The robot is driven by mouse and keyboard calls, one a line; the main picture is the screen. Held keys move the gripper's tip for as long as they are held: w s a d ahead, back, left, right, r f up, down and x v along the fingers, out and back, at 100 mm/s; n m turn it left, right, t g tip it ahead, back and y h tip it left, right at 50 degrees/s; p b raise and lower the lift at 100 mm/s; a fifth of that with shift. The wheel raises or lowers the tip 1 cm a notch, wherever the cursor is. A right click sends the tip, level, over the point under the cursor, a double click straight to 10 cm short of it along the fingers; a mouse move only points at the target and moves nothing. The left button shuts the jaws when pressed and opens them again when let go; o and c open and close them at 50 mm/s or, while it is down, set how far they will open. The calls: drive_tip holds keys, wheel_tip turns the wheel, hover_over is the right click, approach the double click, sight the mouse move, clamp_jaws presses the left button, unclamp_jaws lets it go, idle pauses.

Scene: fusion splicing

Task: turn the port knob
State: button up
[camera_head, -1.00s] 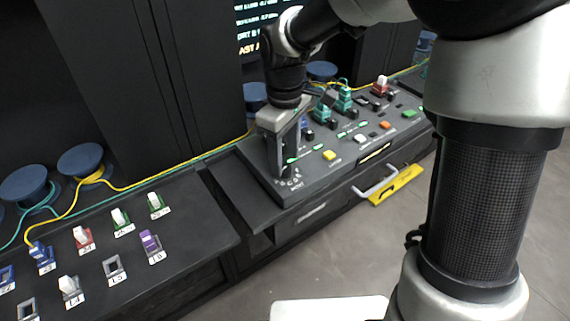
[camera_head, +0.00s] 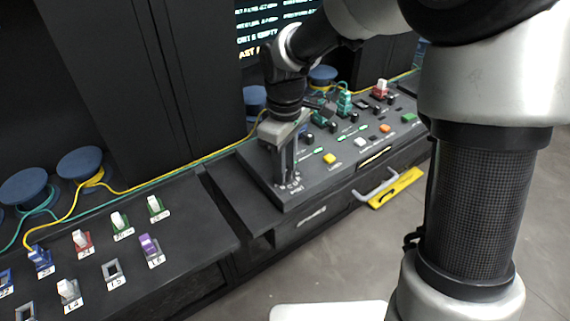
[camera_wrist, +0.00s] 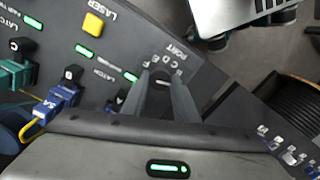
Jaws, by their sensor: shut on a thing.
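The port knob (camera_wrist: 162,84) is a small dark knob with a pale mark, at the corner of the console beside the PORT lettering. In the wrist view it sits between the fingertips of my gripper (camera_wrist: 161,90), which is shut on it from both sides. In the head view my gripper (camera_head: 284,178) points down at the console's near left corner, and its fingers hide the knob there. Letters such as C, D, E and F show around the knob. Its exact pointed letter is too small to tell.
The console (camera_head: 330,180) also carries a yellow laser button (camera_head: 330,158), green lights and several connectors close to my gripper. A blue connector with a yellow fibre (camera_wrist: 62,97) is near the fingers. A lower dark bench (camera_head: 190,235) with labelled connectors lies left.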

drive_tip(key=shift+r, duration=0.15)
drive_tip(key=n+p, duration=0.2)
drive_tip(key=shift+n, duration=0.4)
drive_tip(key=shift+n+p, duration=1.2)
drive_tip(key=shift+n, duration=0.2)
drive_tip(key=o, duration=1.1)
